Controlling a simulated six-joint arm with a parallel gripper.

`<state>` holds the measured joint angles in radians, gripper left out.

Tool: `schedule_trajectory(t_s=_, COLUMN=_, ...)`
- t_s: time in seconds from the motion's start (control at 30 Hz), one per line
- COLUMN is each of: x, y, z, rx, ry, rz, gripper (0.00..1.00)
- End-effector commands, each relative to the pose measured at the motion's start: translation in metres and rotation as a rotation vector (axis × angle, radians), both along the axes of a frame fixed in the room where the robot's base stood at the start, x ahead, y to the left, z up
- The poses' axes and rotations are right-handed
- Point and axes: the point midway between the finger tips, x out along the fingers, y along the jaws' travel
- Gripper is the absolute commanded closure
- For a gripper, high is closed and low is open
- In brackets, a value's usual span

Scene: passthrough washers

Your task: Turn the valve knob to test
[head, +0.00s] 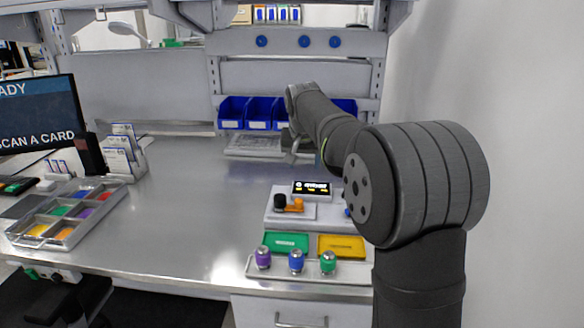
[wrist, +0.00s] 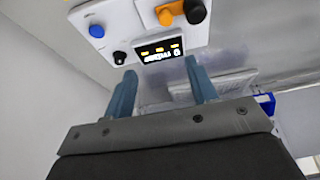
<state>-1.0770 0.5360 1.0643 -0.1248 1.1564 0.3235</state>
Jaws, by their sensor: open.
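The white test unit (head: 310,214) stands on the bench with a lit display (head: 311,188). A black cylinder (head: 280,202) with an orange piece (head: 297,205) beside it is on its left part; a blue button (head: 348,212) is partly behind my arm. In the wrist view the unit is upside down, showing the black cylinder (wrist: 195,12), orange piece (wrist: 171,13), blue button (wrist: 97,31) and a small black knob (wrist: 119,57). I cannot tell which is the valve knob. My gripper (wrist: 160,68) is open and empty, apart from these controls; its fingertips appear below the display.
In front of the unit lie a green tray (head: 286,242) and a yellow tray (head: 341,245). Purple, blue and green-topped pieces (head: 296,261) stand before them. Blue bins (head: 233,112) line the back. A sorting tray (head: 70,212) is at left. The bench middle is clear.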

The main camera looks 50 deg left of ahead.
Motion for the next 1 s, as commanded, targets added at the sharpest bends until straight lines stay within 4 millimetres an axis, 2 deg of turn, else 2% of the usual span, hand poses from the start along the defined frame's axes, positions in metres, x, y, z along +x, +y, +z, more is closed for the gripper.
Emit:
schedule_trajectory(t_s=0.1, x=-0.019, y=0.004, z=-0.004, rx=0.001, ry=0.0, rz=0.004, gripper=0.48)
schedule_trajectory(t_s=0.3, x=-0.034, y=0.007, z=-0.009, rx=0.004, ry=-0.002, rz=0.004, gripper=0.48)
schedule_trajectory(t_s=0.7, x=-0.035, y=0.007, z=-0.009, rx=0.004, ry=-0.002, rz=0.004, gripper=0.48)
schedule_trajectory(t_s=0.77, x=-0.027, y=0.006, z=-0.01, rx=0.003, ry=0.0, rz=0.004, gripper=0.48)
schedule_trajectory(t_s=0.83, x=-0.008, y=0.005, z=-0.011, rx=-0.002, ry=0.002, rz=0.009, gripper=0.48)
schedule_trajectory(t_s=0.87, x=0.004, y=0.003, z=-0.012, rx=-0.004, ry=0.003, rz=0.012, gripper=0.48)
schedule_trajectory(t_s=1.0, x=0.073, y=-0.01, z=-0.015, rx=-0.011, ry=0.01, rz=0.045, gripper=0.48)
